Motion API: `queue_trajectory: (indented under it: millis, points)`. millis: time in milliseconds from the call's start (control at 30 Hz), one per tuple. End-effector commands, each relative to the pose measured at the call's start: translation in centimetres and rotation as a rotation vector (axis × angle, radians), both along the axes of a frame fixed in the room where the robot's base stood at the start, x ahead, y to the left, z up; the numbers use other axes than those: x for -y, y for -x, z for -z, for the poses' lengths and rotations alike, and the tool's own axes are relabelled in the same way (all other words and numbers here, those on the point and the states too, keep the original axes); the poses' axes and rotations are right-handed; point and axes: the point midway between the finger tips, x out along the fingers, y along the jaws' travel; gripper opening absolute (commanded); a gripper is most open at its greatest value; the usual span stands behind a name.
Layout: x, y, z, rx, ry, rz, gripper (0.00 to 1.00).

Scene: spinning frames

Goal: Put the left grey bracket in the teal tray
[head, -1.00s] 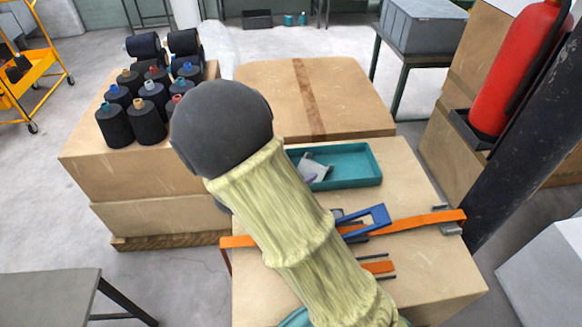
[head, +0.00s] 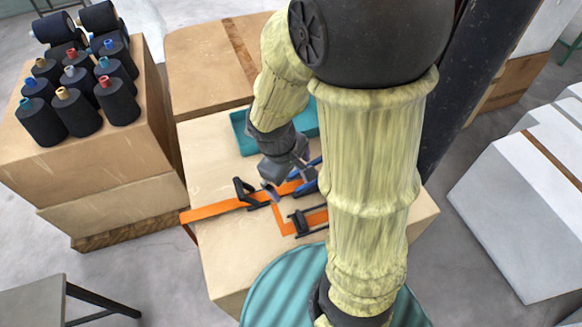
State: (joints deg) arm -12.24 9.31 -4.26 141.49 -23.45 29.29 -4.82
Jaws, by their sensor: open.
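The teal tray (head: 240,134) sits at the back of the cardboard-coloured box top, partly hidden behind my arm; its inside is mostly hidden now. A dark grey bracket (head: 243,190) stands at the left by the orange strap. A second dark bracket-like piece (head: 301,222) lies nearer the front, on the right. My gripper (head: 287,181) points down over the strap, just right of the left bracket. It is open, with nothing seen between its fingers. Whether a finger touches the bracket, I cannot tell.
An orange strap (head: 215,211) crosses the box top (head: 222,258). A blue frame-like piece (head: 309,183) is close to my gripper's right side. Black thread cones (head: 75,115) stand on a box at the left. The box top's front left is clear.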

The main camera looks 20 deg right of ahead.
Motion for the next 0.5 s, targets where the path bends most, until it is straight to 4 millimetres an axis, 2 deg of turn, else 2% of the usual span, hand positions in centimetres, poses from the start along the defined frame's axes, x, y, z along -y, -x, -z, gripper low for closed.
queue_trajectory:
  millis: [100,233,333,500]
  points:
    - [0.0,0.7,-1.1,0.095,-0.13,0.244,1.0]
    - [0.0,0.8,-2.1,0.18,-0.232,0.453,1.0]
    - [0.1,0.8,-2.5,0.216,-0.272,0.537,1.0]
    - [0.1,0.7,-2.6,0.224,-0.282,0.559,1.0]
